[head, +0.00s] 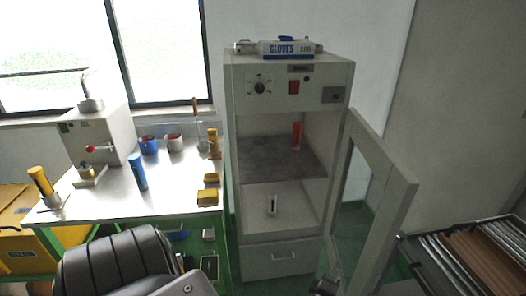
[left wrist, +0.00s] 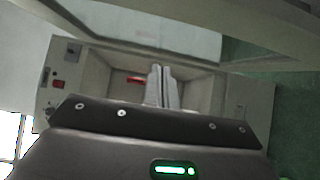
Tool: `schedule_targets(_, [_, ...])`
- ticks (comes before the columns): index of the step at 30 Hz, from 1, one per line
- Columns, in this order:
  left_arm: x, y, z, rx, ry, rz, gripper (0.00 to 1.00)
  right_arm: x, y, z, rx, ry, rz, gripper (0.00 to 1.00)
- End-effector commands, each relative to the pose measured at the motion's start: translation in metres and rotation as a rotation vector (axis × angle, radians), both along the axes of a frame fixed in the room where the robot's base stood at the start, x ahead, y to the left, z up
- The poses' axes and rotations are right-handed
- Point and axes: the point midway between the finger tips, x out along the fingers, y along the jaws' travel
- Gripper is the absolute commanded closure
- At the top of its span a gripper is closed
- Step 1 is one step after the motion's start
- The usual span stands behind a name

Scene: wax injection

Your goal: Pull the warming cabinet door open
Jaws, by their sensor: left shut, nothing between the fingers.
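The warming cabinet (head: 240,150) is a pale upright box with its front open in the head view. Its framed door (head: 388,185) stands swung wide out to the right, with the shelf (head: 270,158) exposed. A red item (head: 297,135) stands on the shelf. It also shows in the left wrist view (left wrist: 136,79). My left gripper (left wrist: 161,72) is shut and empty, pointing towards the open cabinet in the left wrist view. The door frame (left wrist: 270,22) crosses the top of that view, apart from the fingers. My right gripper is not in view.
A metal worktable (head: 150,185) with cups, yellow blocks and an injector (head: 100,138) stands left of the cabinet. A glove box (head: 290,49) lies on the cabinet top. A rack (head: 455,265) is at the lower right, close to the door. A closed drawer (head: 280,258) is below.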

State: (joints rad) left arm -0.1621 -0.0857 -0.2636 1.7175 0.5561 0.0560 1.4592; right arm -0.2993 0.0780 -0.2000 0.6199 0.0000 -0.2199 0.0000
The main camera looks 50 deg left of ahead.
Motion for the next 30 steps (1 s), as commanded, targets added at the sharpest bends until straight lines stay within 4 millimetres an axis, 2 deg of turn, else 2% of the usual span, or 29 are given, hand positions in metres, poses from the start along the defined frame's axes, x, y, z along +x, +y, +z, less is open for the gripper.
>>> schedule_targets(5, [-0.015,-0.005,-0.003,-0.002,0.002,-0.001,1.0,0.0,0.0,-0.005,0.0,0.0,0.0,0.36])
schedule_targets(12, [-0.06,-0.019,-0.004,-0.003,0.001,0.0,1.0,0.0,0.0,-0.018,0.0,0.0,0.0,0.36])
schedule_targets(18, [-0.09,-0.029,-0.002,-0.001,0.001,0.0,1.0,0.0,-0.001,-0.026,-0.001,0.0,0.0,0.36])
schedule_targets(27, [-0.103,-0.033,-0.001,0.003,0.004,-0.002,1.0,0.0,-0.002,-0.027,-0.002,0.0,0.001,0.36])
schedule_targets(29, [-0.102,-0.036,-0.009,0.023,0.025,-0.013,1.0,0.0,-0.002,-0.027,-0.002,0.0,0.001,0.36])
schedule_targets(30, [-0.101,-0.039,-0.02,0.053,0.055,-0.029,1.0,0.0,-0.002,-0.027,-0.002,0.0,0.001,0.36])
